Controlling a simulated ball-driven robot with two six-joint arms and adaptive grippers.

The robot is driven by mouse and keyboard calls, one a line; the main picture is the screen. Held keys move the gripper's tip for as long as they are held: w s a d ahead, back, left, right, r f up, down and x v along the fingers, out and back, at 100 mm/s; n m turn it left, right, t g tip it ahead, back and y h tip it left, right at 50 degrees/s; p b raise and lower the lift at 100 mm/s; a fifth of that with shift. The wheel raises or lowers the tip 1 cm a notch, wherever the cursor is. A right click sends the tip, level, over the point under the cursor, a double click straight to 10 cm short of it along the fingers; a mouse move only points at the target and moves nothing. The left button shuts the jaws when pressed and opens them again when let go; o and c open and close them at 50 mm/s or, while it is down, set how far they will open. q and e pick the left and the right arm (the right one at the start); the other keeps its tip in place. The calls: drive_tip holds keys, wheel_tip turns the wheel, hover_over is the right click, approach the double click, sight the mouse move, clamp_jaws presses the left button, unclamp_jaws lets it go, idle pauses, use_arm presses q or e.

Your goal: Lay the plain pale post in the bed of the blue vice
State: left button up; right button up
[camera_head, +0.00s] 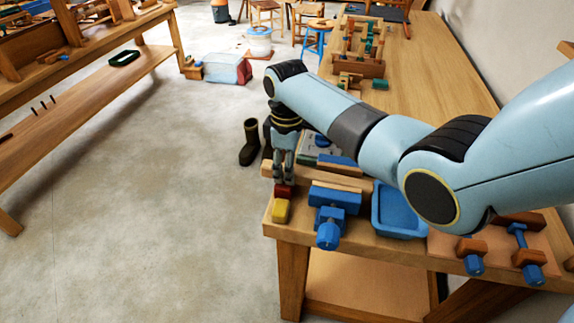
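The blue vice (328,230) is fixed at the near left edge of the right-hand bench, with a pale wooden strip (337,184) across its top. A plain pale post (335,168) lies just behind the vice. Pale wood (267,168) also shows left of my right gripper; I cannot tell if it is the same piece. My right gripper (284,182) points down at the bench's left edge, left of the vice, just above a dark red block (284,192). Its fingers look close together, but I cannot tell whether they hold anything. My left gripper is out of view.
A yellow block (281,211) sits in front of the red one. A blue tray (398,226) stands right of the vice. Blue-and-wood clamps (470,254) lie near the front edge. My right arm covers the bench's middle. Dark boots (250,143) stand on the floor.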

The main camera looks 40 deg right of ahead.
drive_tip(key=shift+o, duration=1.3)
wheel_tip(320, 180, up, 13)
